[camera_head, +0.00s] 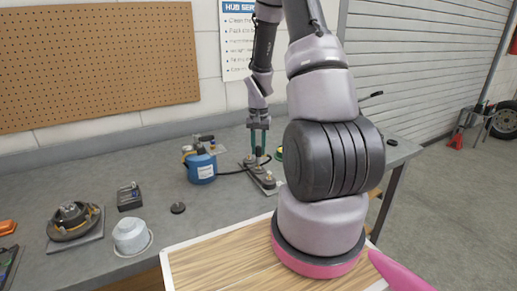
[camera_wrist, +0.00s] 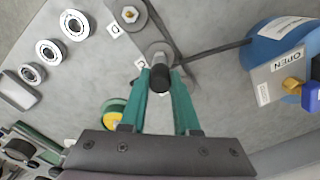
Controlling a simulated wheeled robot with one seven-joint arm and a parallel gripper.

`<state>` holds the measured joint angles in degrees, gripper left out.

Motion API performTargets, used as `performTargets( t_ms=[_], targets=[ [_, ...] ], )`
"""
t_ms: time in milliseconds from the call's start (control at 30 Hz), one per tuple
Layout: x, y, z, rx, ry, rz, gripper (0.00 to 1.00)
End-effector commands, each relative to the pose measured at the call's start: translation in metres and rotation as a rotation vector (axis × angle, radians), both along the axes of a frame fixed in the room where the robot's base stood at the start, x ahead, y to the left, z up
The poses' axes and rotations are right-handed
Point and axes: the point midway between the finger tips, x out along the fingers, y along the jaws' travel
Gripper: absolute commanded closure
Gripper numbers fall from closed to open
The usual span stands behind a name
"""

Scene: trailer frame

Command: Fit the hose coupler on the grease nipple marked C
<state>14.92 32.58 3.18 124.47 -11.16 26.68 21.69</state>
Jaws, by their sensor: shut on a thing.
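My gripper (camera_head: 259,150) is low over the nipple plate (camera_head: 256,176) on the bench. In the wrist view its two teal fingers (camera_wrist: 161,82) are shut on the dark hose coupler (camera_wrist: 160,79). The black hose (camera_wrist: 212,50) runs from there to the blue grease pot (camera_wrist: 290,45), which also stands left of the plate in the head view (camera_head: 201,168). The coupler is over a round grey boss (camera_wrist: 158,52); whether it touches a nipple is hidden. Another nipple (camera_wrist: 130,14), beside a label reading D (camera_wrist: 114,29), is uncovered.
A green-and-yellow round item (camera_wrist: 115,113) is near the left finger. A white cup (camera_head: 131,236), a dark puck (camera_head: 178,208) and a hub (camera_head: 74,220) stand left on the bench.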

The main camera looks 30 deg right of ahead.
Motion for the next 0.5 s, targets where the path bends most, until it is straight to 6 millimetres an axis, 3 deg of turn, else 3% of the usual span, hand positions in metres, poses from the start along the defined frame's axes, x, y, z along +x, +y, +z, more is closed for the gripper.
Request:
performTargets(
  t_ms=[500],
  targets=[
    [0.0, 0.0001, -0.0039, 0.0, 0.0, 0.0, 1.0]
  ],
)
